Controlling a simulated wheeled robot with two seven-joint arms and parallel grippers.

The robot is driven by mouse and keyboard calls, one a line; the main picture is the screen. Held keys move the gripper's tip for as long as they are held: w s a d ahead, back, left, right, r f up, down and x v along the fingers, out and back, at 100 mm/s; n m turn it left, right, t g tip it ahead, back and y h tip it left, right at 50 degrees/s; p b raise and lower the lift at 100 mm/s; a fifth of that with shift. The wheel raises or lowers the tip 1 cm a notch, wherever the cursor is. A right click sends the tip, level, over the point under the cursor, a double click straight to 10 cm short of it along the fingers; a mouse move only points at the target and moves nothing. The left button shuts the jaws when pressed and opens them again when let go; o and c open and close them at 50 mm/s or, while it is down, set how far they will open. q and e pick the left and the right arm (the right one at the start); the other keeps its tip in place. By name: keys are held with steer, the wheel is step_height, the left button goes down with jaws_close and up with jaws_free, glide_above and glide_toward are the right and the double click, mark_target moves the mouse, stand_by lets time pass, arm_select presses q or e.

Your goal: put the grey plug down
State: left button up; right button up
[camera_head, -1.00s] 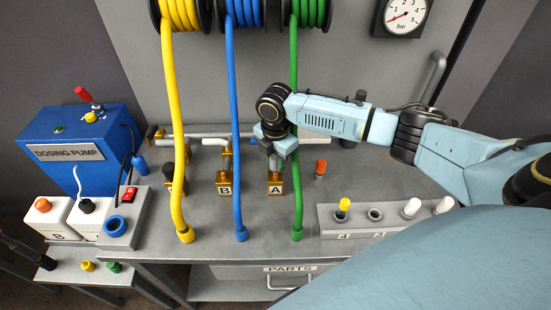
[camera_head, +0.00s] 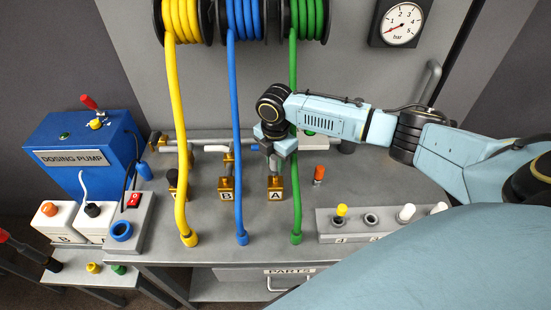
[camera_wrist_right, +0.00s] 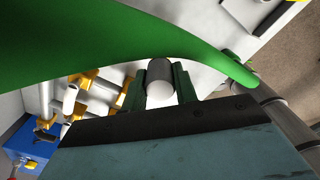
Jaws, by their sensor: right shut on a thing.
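The plug has a dark grey side and a pale round end. In the head view the plug cannot be told apart from the gripper. My left gripper is not in view.
A grey rack (camera_head: 329,224) at the right holds a yellow plug (camera_head: 341,211), white plugs (camera_head: 406,213) and an open hole (camera_head: 371,218). An orange plug (camera_head: 319,174) stands behind it. Yellow (camera_head: 181,140) and blue (camera_head: 238,140) hoses hang left of the gripper. Bare table lies right of the orange plug.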

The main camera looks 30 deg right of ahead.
steer(key=shift+r+p, duration=0.4)
steer(key=shift+r, duration=0.1)
